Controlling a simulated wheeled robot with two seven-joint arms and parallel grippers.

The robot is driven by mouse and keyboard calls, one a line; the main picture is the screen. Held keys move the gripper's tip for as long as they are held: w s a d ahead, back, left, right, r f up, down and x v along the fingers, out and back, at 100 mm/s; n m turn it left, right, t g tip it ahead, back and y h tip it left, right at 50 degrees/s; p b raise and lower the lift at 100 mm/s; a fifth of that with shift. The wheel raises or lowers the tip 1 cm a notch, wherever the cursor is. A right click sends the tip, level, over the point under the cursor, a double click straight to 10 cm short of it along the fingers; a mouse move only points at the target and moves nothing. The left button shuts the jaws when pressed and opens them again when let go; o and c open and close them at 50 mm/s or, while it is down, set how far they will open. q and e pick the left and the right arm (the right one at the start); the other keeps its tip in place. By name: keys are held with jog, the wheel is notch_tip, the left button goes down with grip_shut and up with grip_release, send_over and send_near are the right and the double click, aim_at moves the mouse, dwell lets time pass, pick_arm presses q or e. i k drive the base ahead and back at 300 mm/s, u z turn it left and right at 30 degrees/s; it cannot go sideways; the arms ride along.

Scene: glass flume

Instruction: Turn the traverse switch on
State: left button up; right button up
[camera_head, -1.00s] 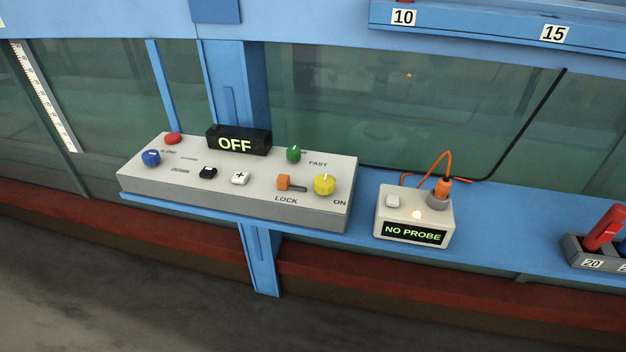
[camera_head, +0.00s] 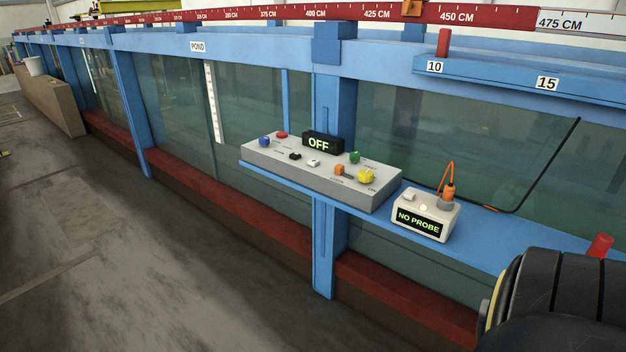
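A pale grey control box (camera_head: 296,180) sits on the blue shelf in front of the glass. Its black display (camera_head: 322,144) reads OFF. On its top are a yellow knob (camera_head: 366,176), an orange lever (camera_head: 339,170), a green knob (camera_head: 355,157), a blue knob (camera_head: 264,141), a red button (camera_head: 281,134), a black switch (camera_head: 295,156) and a white button (camera_head: 314,163). The labels are too small to read now; earlier, ON stood by the yellow knob and LOCK by the orange lever. I cannot tell which control is the traverse switch. Neither gripper is in view.
A white box (camera_head: 441,231) reading NO PROBE, with an orange plug (camera_head: 449,191), stands right of the control box. A black rounded part, likely my arm, fills the lower right corner. The blue flume frame (camera_head: 326,250) runs along the glass. Grey floor (camera_head: 150,260) is clear at left.

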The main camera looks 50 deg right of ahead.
aim_at(366, 176)
jog(key=u, duration=0.15)
jog(key=i, duration=1)
jog(key=z, duration=1.1)
jog(key=i, duration=1.1)
jog(key=z, duration=1.15)
jog(key=i, duration=0.15)
jog(key=z, duration=0.35)
